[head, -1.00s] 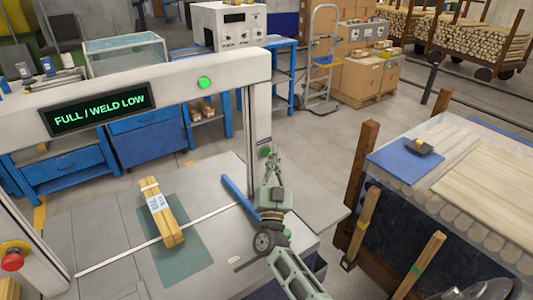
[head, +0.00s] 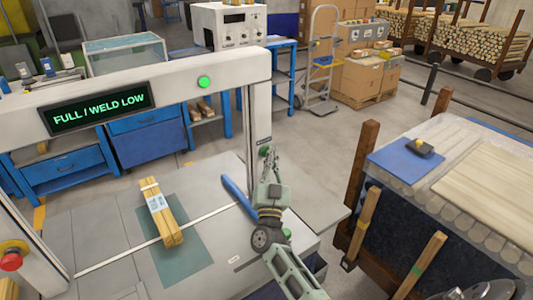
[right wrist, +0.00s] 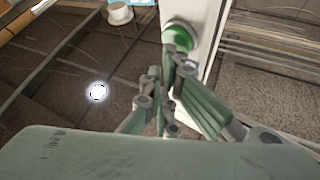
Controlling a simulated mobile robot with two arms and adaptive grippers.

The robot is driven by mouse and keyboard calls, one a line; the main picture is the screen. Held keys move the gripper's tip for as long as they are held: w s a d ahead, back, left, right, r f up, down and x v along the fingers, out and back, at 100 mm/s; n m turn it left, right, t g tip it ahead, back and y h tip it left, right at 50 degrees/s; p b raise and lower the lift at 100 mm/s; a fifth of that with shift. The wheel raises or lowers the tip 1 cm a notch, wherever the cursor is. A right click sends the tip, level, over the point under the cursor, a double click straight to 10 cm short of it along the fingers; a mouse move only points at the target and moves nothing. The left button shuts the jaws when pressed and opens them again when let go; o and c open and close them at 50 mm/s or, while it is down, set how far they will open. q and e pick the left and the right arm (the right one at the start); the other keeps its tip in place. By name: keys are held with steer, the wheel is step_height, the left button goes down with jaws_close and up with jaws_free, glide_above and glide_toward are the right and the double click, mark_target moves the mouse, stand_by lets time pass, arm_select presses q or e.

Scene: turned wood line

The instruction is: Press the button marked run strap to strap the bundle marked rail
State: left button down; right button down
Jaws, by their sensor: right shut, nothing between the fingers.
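The strapping machine's arch (head: 180,80) carries a display (head: 98,109) reading "FULL / WELD LOW". A green button (head: 264,150) sits on the arch's right post, and it shows large in the right wrist view (right wrist: 180,36). My right gripper (head: 271,153) is shut and empty. Its fingertips are right at the button and cover part of it; I cannot tell whether they touch it. A label near the button is too small to read. The wooden bundle (head: 162,212), with a white label, lies on the green mat under the arch. My left gripper is not in view.
A blue bar (head: 239,196) lies on the machine table beside my right arm. A red stop button (head: 11,261) is at the left post. A green lamp (head: 204,82) is on the arch. A bench with wood boards (head: 484,185) stands at the right.

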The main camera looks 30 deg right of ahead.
steer(key=shift+w, duration=0.3)
steer(key=shift+s, duration=0.1)
stand_by(0.4)
steer(key=shift+s+p, duration=0.4)
steer(key=shift+s, duration=0.35)
steer(key=s+p, duration=0.2)
steer(key=s, duration=0.1)
steer(key=s+p, duration=0.1)
steer(key=s, duration=0.1)
steer(key=shift+d, duration=0.25)
stand_by(0.4)
